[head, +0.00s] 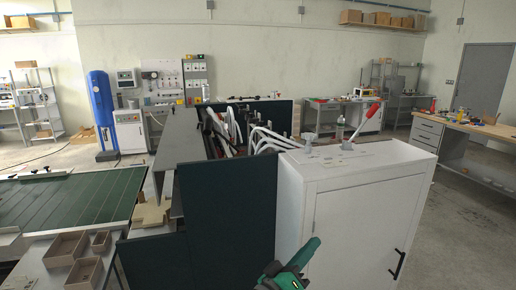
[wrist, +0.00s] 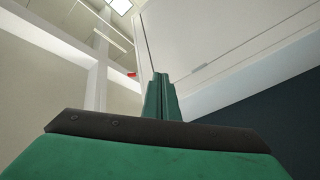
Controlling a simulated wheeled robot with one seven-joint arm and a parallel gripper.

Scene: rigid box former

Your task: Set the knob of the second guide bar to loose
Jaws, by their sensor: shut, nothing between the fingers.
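My gripper (head: 315,242) is at the bottom middle of the head view, in front of the white cabinet and below its top. In the wrist view its green fingers (wrist: 161,96) are shut together and hold nothing. The box former (head: 222,205) has dark green panels, with white curved tubes and bars between them. I cannot pick out the second guide bar or its knob among these parts. A grey knob-like fitting (head: 309,139) and a red-handled lever (head: 368,115) stand on the cabinet top, apart from my gripper.
The white cabinet (head: 365,215) with a black door handle stands close in front. A green ribbed table (head: 80,212) and open brown boxes (head: 66,248) are at the left. A wooden workbench (head: 465,128) stands at the right, with clear floor before it.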

